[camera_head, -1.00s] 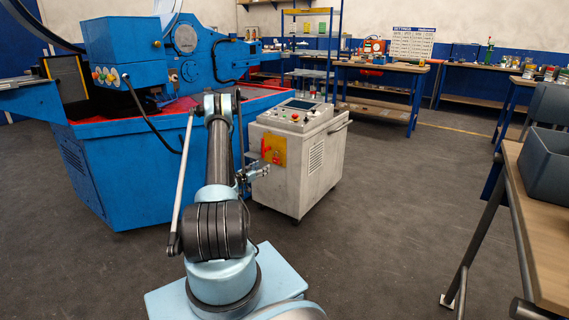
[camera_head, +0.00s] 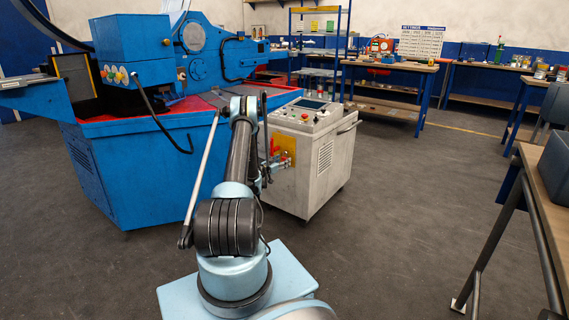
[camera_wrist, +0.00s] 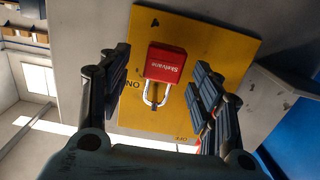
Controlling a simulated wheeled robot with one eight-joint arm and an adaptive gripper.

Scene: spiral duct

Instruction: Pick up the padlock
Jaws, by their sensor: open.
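The padlock (camera_wrist: 166,64) has a red body with white lettering and a silver shackle. In the wrist view it is in front of a yellow plate (camera_wrist: 204,30) marked ON and OFF, its shackle pointing toward the bottom of the picture. My gripper (camera_wrist: 162,84) is open, with one dark finger on each side of the padlock and visible gaps between. I cannot tell how deep the fingers reach around it. In the head view my gripper (camera_head: 270,172) is at the yellow plate (camera_head: 285,150) on the grey cabinet, and a small red spot there is too small to make out.
The grey control cabinet (camera_head: 326,165) stands beside the large blue machine (camera_head: 120,175). A wooden bench (camera_head: 540,200) with a grey bin (camera_head: 558,165) is at the right. Open floor (camera_head: 410,220) lies between the cabinet and this bench.

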